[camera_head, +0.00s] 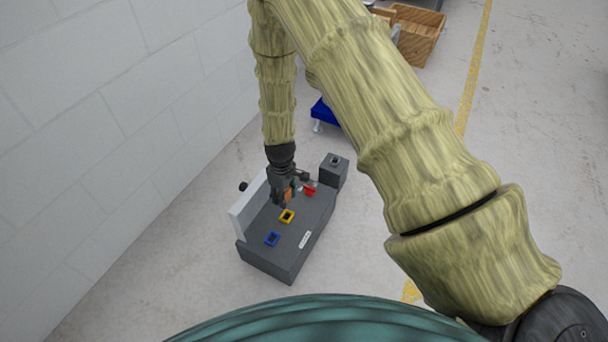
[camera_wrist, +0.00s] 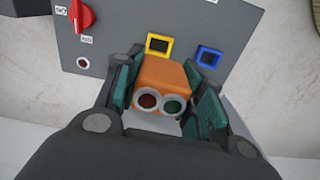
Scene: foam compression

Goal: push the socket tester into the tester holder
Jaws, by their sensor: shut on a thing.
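The socket tester (camera_wrist: 165,82) is an orange block with a dark red and a green round face, seen in the wrist view. My gripper (camera_wrist: 163,95) is shut on it, with a finger on each side. In the head view the orange tester (camera_head: 289,195) shows small at the end of my gripper (camera_head: 284,198), above the far part of the dark grey console. I cannot tell for sure which part is the tester holder. A dark grey block (camera_head: 333,172) with a small dark opening on top stands at the console's far right end. Contact below the tester is hidden.
The console (camera_head: 268,257) carries a yellow socket (camera_head: 287,216), a blue socket (camera_head: 272,239) and a red knob (camera_wrist: 82,15). A white upright plate (camera_head: 240,219) stands along its left side, near the wall. A blue object (camera_head: 323,113) and a wooden crate (camera_head: 418,36) lie beyond.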

